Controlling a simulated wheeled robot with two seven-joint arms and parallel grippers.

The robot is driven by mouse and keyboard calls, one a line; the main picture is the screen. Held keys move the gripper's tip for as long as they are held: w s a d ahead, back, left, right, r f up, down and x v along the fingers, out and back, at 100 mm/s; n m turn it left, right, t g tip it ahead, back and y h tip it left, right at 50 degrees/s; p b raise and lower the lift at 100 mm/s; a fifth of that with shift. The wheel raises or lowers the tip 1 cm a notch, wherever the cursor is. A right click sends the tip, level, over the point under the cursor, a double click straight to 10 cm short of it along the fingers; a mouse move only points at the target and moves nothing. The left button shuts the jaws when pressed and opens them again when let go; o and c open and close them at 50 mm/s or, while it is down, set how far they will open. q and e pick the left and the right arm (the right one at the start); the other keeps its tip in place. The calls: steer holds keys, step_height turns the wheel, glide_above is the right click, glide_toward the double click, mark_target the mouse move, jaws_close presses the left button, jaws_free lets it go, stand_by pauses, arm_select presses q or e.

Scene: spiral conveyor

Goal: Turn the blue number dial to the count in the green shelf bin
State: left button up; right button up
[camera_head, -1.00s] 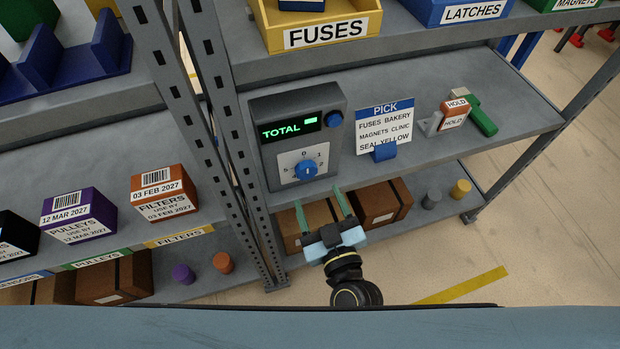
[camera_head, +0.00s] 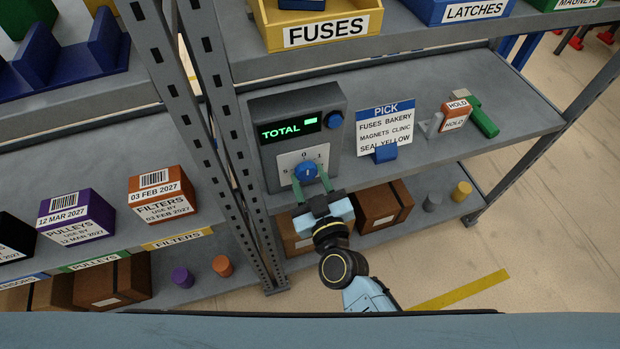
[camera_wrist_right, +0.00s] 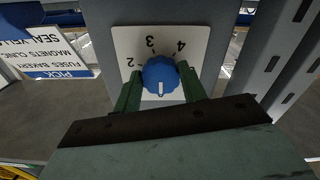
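The blue number dial (camera_head: 306,172) sits on the white numbered plate of a grey box with a lit green TOTAL display. My right gripper (camera_head: 312,183) is at the dial from below, with one green finger on each side. In the right wrist view, the fingers appear to touch the sides of the dial (camera_wrist_right: 159,75), and the gripper looks shut on it. The dial's white mark points down in that upside-down view, away from the 3. A green bin labelled MAGNETS (camera_head: 574,4) is cut off at the top right; its contents are out of view. My left gripper is not in view.
A blue button (camera_head: 334,119) is beside the display. A PICK sign (camera_head: 385,128) and a HOLD tag (camera_head: 455,115) with a green handle stand to the right. A yellow FUSES bin (camera_head: 330,30) and a blue LATCHES bin (camera_head: 460,12) are above. Brown boxes (camera_head: 378,207) lie below.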

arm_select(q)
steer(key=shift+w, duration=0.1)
arm_select(e)
steer(key=shift+c, duration=1.1)
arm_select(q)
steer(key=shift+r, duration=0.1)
arm_select(e)
steer(key=shift+m, duration=0.3)
